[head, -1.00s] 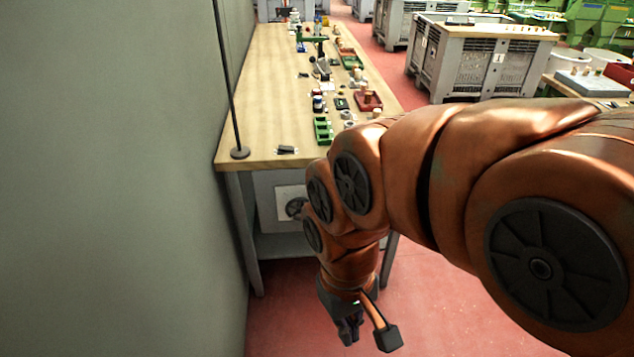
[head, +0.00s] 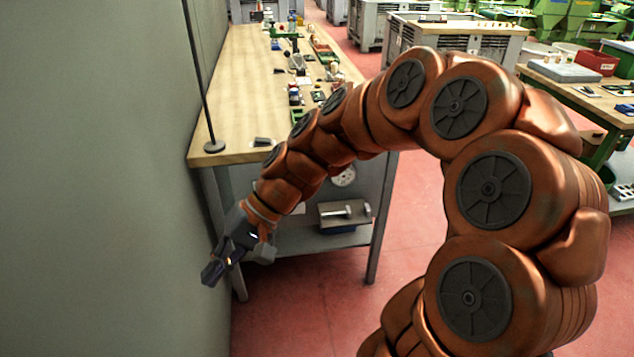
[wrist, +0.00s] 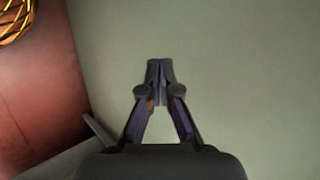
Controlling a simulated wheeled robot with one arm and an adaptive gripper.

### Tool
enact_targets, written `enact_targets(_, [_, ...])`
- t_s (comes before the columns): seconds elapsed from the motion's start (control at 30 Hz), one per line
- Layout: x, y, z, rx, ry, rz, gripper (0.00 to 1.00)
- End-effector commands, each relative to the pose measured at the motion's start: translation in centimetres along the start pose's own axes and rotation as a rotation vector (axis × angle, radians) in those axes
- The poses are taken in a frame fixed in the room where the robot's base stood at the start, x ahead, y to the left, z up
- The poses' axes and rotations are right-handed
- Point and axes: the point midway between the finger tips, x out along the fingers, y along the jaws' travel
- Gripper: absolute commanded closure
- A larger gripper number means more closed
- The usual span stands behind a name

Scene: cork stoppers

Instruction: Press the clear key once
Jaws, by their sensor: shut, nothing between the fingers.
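I cannot make out a clear key in either view. A small dark object (head: 262,142) lies near the front edge of the wooden workbench (head: 235,90); it is too small to tell what it is. My gripper (head: 208,276) hangs in front of the bench's left front leg, below the tabletop, close to the grey wall (head: 90,180). In the wrist view my gripper (wrist: 160,66) is shut with its fingertips together and nothing between them. It points toward a plain grey-green surface.
A thin dark pole on a round base (head: 214,146) stands at the bench's left front corner. Small parts and trays line the bench's right side. A lower shelf (head: 310,241) holds a box. Red floor (head: 410,225) is open to the right. A yellow-and-black striped object (wrist: 14,18) shows in the wrist view.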

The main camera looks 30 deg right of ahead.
Motion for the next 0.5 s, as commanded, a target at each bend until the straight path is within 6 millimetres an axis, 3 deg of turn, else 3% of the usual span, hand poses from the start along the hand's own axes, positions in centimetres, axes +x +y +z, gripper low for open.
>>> enact_targets(0.03, [0.2, 0.3, -2.1, 0.034, 0.019, -0.068, 1.00])
enact_targets(0.27, [-2.2, 1.4, -11.6, 0.195, 0.139, -0.372, 1.00])
enact_targets(0.37, [-4.1, 3.3, -16.0, 0.276, 0.208, -0.499, 1.00])
enact_targets(0.5, [-7.0, 7.7, -21.7, 0.400, 0.315, -0.664, 1.00])
